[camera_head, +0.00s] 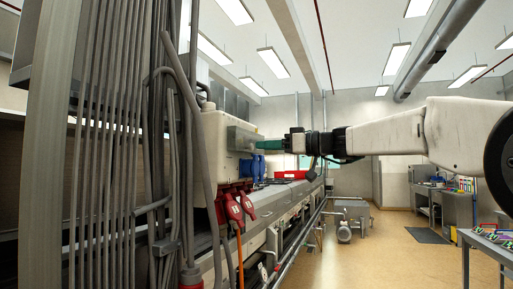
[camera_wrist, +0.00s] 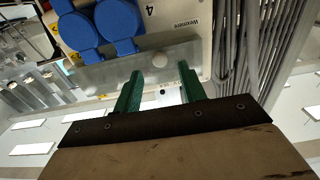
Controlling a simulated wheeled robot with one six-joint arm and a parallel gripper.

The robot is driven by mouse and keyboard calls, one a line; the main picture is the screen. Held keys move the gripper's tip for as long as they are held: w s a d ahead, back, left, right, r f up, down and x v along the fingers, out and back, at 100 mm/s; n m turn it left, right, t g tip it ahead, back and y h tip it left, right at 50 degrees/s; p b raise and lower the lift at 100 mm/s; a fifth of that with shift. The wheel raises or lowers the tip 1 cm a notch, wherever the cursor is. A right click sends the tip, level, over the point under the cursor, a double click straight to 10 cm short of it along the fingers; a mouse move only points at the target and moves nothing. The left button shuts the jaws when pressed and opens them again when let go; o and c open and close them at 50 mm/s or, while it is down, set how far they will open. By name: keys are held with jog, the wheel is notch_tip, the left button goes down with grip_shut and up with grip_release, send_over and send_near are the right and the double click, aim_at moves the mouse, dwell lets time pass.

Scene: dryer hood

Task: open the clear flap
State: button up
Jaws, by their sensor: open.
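The clear flap (camera_head: 238,138) is on the right side of a pale electrical box (camera_head: 213,140) in the head view. My gripper (camera_head: 261,145) reaches in from the right, close to the flap. In the wrist view my gripper (camera_wrist: 157,80) has its two green fingers apart, one on each side below the knob, with nothing held between them. I cannot tell whether the fingers touch the flap.
Two blue socket covers (camera_wrist: 117,25) are beside the flap on the box. Red plugs (camera_head: 233,207) with cables hang below the box. A dense bundle of grey cables (camera_head: 110,130) stands on the left. The floor (camera_head: 400,240) to the right is open.

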aim_at(252, 142)
jog(key=x, duration=0.3)
jog(key=shift+w+a, duration=0.15)
jog(key=shift+a, duration=0.25)
grip_shut()
